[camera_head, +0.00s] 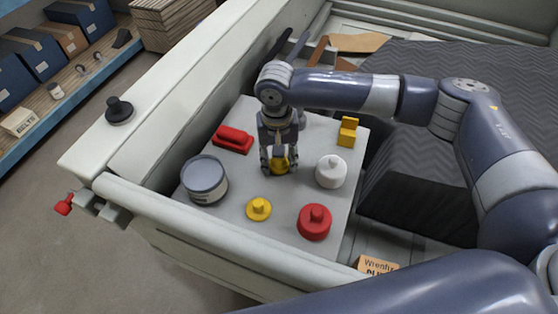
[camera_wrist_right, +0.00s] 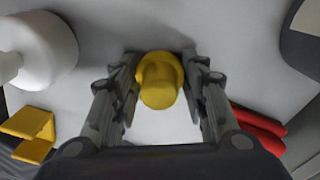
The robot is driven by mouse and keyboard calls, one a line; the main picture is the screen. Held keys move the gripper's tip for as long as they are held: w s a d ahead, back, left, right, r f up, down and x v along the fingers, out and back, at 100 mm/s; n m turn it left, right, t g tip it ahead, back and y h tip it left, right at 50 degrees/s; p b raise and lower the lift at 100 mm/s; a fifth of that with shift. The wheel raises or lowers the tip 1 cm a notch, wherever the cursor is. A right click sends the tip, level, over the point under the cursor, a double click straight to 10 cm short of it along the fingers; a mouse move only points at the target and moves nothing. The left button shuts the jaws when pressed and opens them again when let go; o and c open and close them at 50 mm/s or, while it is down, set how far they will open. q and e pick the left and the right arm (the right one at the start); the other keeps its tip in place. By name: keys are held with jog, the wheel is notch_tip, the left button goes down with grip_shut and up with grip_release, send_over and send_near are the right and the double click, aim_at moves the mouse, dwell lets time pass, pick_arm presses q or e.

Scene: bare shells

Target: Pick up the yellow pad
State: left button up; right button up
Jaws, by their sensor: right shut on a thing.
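My left gripper is not in view.
On the board stand a grey tin (camera_head: 205,182), a red clamp-like piece (camera_head: 233,139), a white knobbed piece (camera_head: 331,171), a red knobbed piece (camera_head: 315,222) and a yellow bracket (camera_head: 348,131). A pale raised wall (camera_head: 200,222) runs along the front left.

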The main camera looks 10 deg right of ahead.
notch_tip(320, 180, up, 9)
jog(key=shift+r+b, duration=0.1)
jog(key=shift+b, duration=0.85)
jog(key=shift+r, duration=0.4)
jog(key=shift+o, duration=0.6)
jog(key=shift+c, duration=1)
